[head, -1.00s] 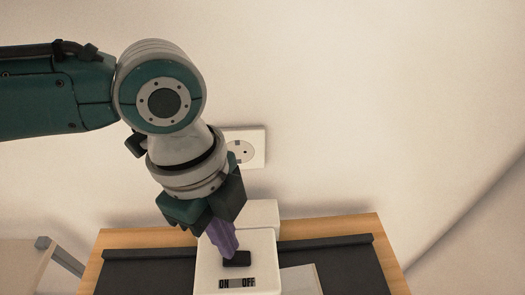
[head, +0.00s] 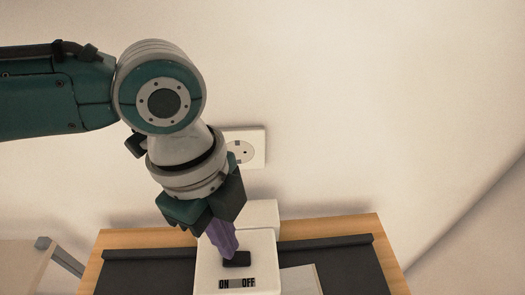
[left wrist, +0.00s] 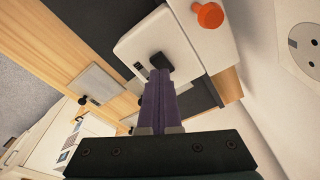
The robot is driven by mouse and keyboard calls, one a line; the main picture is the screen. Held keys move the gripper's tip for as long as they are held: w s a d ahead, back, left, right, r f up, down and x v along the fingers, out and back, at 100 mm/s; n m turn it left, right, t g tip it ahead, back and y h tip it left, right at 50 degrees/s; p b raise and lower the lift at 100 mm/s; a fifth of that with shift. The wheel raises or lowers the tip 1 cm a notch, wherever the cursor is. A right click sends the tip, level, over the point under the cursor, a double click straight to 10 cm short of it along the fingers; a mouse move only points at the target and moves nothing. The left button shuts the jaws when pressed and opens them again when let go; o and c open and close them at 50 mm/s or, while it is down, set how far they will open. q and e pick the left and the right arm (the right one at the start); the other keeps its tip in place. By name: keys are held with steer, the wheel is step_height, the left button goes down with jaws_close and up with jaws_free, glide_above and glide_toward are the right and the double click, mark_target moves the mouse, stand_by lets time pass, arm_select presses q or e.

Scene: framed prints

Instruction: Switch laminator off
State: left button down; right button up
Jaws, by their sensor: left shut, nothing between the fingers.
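The laminator (head: 208,275) is a white box with a label reading ON and OFF (head: 237,283) on its top. A black switch (head: 237,259) sits just above the label, and it also shows in the left wrist view (left wrist: 161,62). My left gripper (head: 230,254) is shut and empty, its purple fingers pointing down with the tips at the switch. In the left wrist view the closed fingertips (left wrist: 160,74) are against or just beside the switch; I cannot tell whether they press on it. My right gripper is not in view.
The laminator stands on a wooden table (head: 345,225) with a dark mat (head: 345,265). A wall socket (head: 253,149) is behind it. The left wrist view shows an orange knob (left wrist: 208,15) on a white part beside the switch. The wall closes off the back.

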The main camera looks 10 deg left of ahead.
arm_select(q)
steer(key=shift+f+b, duration=0.9)
steer(key=shift+f, duration=0.25)
stand_by(0.9)
steer(key=shift+r, duration=0.1)
step_height(320, 180, up, 7)
steer(key=p, duration=0.7)
steer(key=shift+p, duration=0.3)
